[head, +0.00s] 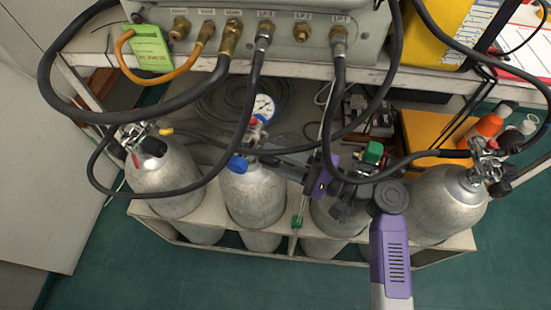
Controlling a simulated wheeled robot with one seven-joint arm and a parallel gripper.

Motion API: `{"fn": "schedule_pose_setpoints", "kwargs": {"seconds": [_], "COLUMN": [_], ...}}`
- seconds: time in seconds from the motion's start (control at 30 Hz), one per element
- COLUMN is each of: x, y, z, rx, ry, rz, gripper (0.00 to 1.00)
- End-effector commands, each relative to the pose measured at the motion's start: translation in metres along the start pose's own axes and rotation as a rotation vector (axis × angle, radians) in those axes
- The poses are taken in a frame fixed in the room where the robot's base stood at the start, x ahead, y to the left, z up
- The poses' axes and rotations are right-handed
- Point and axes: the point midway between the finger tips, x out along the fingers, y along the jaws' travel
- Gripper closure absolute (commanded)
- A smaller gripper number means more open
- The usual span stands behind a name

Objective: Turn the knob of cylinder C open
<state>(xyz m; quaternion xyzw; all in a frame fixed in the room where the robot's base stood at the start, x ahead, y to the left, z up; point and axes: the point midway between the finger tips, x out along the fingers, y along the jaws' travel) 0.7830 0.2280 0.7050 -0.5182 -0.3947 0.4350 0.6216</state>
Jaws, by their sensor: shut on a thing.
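Several grey gas cylinders stand in a row in a low rack; I cannot read letters on them. The third from the left, which I take for cylinder C (328,216), is partly covered by my arm. A green cap or fitting (373,152) shows just above and right of my gripper.
The second cylinder (253,192) has a blue knob (238,164) and a gauge (264,107). The left cylinder (165,180) and right cylinder (440,205) flank it. Black hoses (339,110) hang from the panel (300,50) close around my gripper. The green floor (200,285) in front is clear.

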Motion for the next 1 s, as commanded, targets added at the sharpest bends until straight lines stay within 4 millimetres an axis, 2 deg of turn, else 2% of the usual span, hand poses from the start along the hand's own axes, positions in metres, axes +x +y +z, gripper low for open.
{"fn": "schedule_pose_setpoints", "kwargs": {"seconds": [0.43,0.47,0.57,0.87,1.0], "x": [-0.0009,-0.0009,-0.0008,-0.0006,-0.0098], "y": [0.0018,0.0018,0.0016,0.0005,0.0001], "z": [0.0002,0.0002,0.0002,0.0001,-0.0008], "rx": [-0.009,-0.009,-0.009,-0.010,-0.009], "ry": [0.000,0.000,0.000,0.000,0.003], "rz": [0.002,0.002,0.002,0.001,0.000], "gripper": [1.00,0.61,0.41,0.41,0.41]}}
